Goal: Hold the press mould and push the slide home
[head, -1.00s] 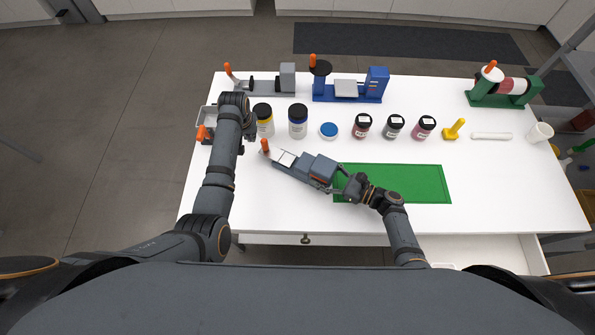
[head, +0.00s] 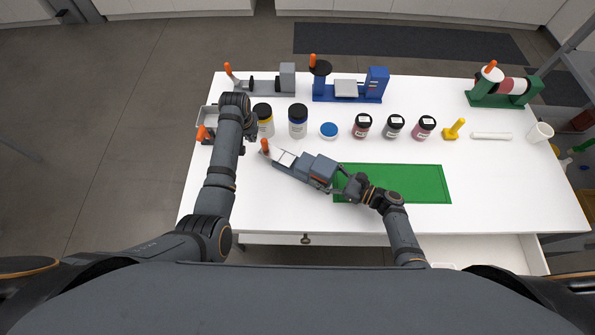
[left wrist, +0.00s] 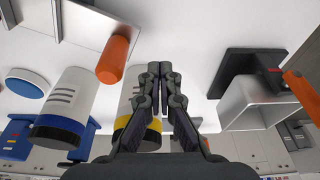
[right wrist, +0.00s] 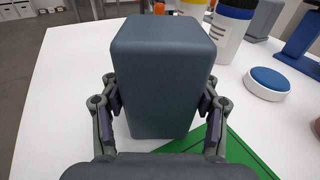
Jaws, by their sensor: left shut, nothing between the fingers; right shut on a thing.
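The press mould (head: 318,170) is a dark grey block on a long base, lying at a slant left of the green mat. Its slide (head: 285,158) carries a pale plate and sticks out at the left end, with an upright orange handle (head: 265,146). My right gripper (head: 345,186) is shut on the mould's right end; the grey block (right wrist: 163,75) fills the space between its fingers in the right wrist view. My left gripper (head: 251,135) is shut and empty, just behind and left of the handle. In the left wrist view the handle (left wrist: 116,60) is beside the closed fingertips (left wrist: 160,72), apart from them.
A yellow-banded jar (head: 264,124) and a blue-banded jar (head: 298,121) stand close behind. A metal tray device (head: 206,117) is partly hidden by my left arm.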

